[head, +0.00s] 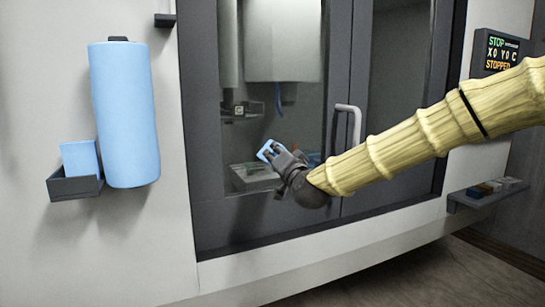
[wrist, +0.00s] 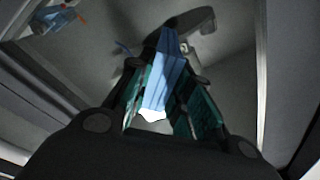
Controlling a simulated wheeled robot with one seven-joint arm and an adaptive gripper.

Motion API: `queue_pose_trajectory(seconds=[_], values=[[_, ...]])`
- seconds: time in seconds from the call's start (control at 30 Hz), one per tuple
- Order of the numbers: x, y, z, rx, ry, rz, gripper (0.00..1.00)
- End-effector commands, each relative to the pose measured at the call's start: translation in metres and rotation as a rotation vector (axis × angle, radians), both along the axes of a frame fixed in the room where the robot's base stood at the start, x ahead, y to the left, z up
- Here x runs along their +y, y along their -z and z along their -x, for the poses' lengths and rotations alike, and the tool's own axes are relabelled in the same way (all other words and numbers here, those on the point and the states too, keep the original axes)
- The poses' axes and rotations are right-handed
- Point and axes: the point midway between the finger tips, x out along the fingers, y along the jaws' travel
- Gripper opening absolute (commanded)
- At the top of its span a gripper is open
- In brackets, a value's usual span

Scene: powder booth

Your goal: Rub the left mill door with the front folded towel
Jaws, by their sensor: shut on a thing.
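The left mill door (head: 340,60) is a dark-framed glass door in the head view, shut beside the right mill door (head: 398,75). My gripper (head: 277,153) is in front of the lower part of its glass. It is shut on a small blue folded towel (head: 265,150). In the wrist view the towel (wrist: 163,75) lies between the two fingers of my gripper (wrist: 160,90), with a pale patch at its near end. I cannot tell whether the towel touches the glass. My arm hides the lower middle of the doors.
A pale door handle (head: 355,122) stands out right of my gripper. A blue cylinder (head: 125,115) and a dark bracket (head: 75,187) holding a blue box (head: 80,158) are on the left wall. A small shelf (head: 480,200) and a display (head: 497,52) are at right.

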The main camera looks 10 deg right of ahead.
Motion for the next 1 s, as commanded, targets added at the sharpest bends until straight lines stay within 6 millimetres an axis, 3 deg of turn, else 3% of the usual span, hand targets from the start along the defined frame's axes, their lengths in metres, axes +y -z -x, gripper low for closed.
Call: queue_pose_trajectory(seconds=[0.6,1.0], values=[[-0.034,0.0,-0.012,0.0,0.002,-0.001,0.01],[-0.034,-0.014,-0.01,-0.001,0.001,0.0,0.01]])
